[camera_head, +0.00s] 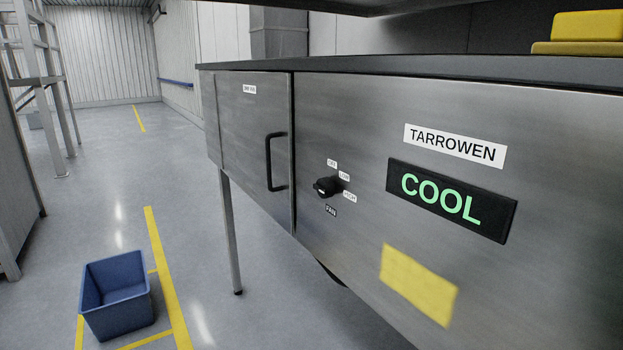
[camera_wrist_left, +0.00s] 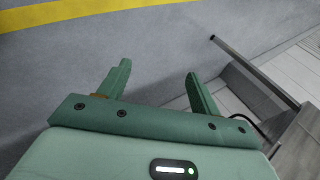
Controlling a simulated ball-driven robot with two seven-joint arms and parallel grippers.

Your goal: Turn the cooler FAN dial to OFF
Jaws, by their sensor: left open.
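The black FAN dial (camera_head: 327,187) sits on the steel front of the cooler (camera_head: 345,120) in the head view. Small white labels OFF (camera_head: 332,164), LOW (camera_head: 344,175) and HIGH (camera_head: 350,197) surround it, and a dark FAN label (camera_head: 330,210) is below. The pointer's exact setting is too small to tell. A display (camera_head: 450,200) reads COOL in green. My left gripper (camera_wrist_left: 158,75) shows in the left wrist view, its two green fingers apart and empty, above the floor. It does not show in the head view. My right gripper is in neither view.
A cabinet door with a black handle (camera_head: 275,162) is left of the dial. A yellow patch (camera_head: 418,284) is on the panel below the display. A blue bin (camera_head: 117,296) stands on the floor at lower left. The floor left of the cooler is otherwise mostly clear.

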